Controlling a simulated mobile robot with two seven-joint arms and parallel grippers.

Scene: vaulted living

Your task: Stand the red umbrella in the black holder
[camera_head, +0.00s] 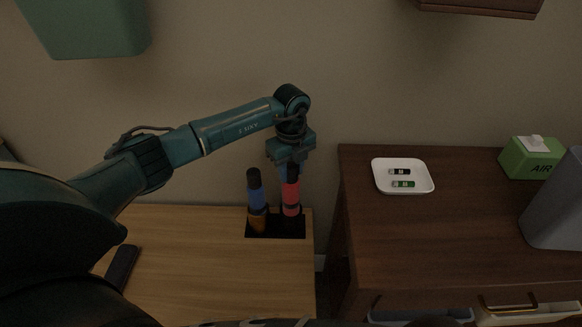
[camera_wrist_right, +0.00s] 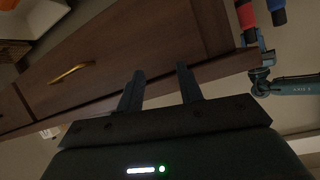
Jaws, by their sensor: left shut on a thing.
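The red umbrella (camera_head: 291,196), with a dark handle, is upright in my left gripper (camera_head: 290,166), which is shut on it near the top. The black holder (camera_head: 274,231) stands at the right end of the light wooden surface. The red umbrella's lower end is over the right part of the holder; I cannot tell how deep it sits. A red piece (camera_wrist_right: 246,14) also shows at the top of the right wrist view. My right gripper (camera_wrist_right: 159,84) is open and empty, with a dark wooden drawer front beyond its fingers.
A blue and orange umbrella (camera_head: 257,198) stands in the holder's left part. A dark remote-like object (camera_head: 121,266) lies on the light wooden top (camera_head: 190,270). The dark cabinet (camera_head: 455,235) at right carries a white tray (camera_head: 403,164) with two batteries, and a green box (camera_head: 530,158).

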